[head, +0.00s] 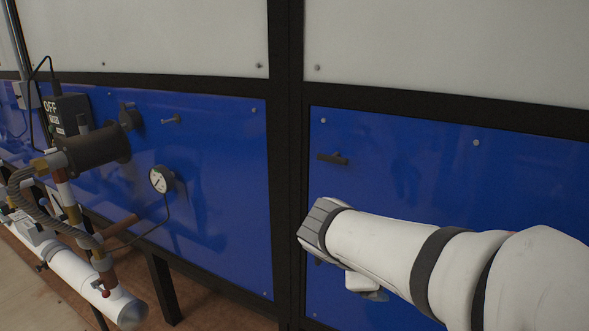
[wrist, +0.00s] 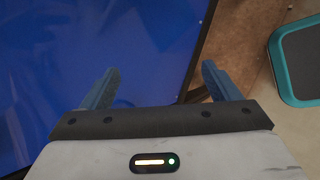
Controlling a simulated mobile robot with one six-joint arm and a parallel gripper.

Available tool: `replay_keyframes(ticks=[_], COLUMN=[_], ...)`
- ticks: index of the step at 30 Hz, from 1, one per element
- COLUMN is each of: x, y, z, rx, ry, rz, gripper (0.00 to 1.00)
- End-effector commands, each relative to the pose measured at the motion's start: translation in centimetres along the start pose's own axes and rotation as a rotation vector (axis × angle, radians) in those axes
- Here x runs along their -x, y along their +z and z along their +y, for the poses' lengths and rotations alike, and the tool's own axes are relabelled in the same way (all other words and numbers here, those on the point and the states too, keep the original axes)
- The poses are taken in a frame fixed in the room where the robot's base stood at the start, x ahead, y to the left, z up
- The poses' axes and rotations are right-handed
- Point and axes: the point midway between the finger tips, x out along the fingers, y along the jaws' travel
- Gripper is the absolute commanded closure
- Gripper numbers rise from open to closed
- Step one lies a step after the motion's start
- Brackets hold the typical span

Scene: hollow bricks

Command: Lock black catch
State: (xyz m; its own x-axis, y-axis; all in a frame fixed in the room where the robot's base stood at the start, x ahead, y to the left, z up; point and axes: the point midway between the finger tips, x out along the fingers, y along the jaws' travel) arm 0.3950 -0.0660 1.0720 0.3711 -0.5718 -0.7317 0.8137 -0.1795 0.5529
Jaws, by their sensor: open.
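The black catch (head: 333,158) is a small dark handle near the upper left of the right blue panel (head: 450,170) in the head view. Its handle lies about level, with its end to the left, close to the black frame post. My gripper (head: 313,226) is below the catch in the head view and apart from it; its fingers are hidden there. In the wrist view my gripper (wrist: 160,66) is open, with two blue fingers wide apart and nothing between them. The catch does not show in the wrist view.
A similar grey catch (head: 170,120) is on the left blue panel (head: 225,210). A pressure gauge (head: 161,180), a dark cylinder (head: 95,148) and pipes (head: 80,280) stand out at the left. A teal-rimmed object (wrist: 277,65) shows at right in the wrist view.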

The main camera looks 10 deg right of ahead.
Motion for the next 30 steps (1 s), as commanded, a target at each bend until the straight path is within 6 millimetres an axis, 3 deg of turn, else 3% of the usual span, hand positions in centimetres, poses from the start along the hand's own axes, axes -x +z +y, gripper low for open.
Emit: replay_keyframes(ticks=[3, 9, 16, 20, 30], x=[1.2, 6.0, 10.2, 10.2, 6.8], y=[-1.9, -5.5, -8.1, -8.3, -7.7], z=[5.2, 12.4, 15.8, 16.8, 20.8], rx=[0.360, 0.809, 1.013, 1.035, 1.033], ry=[0.220, 0.528, 0.694, 0.711, 0.708], rz=[-0.125, -0.384, -0.571, -0.597, -0.595], gripper=[0.15, 0.15, 0.15, 0.15, 0.15])
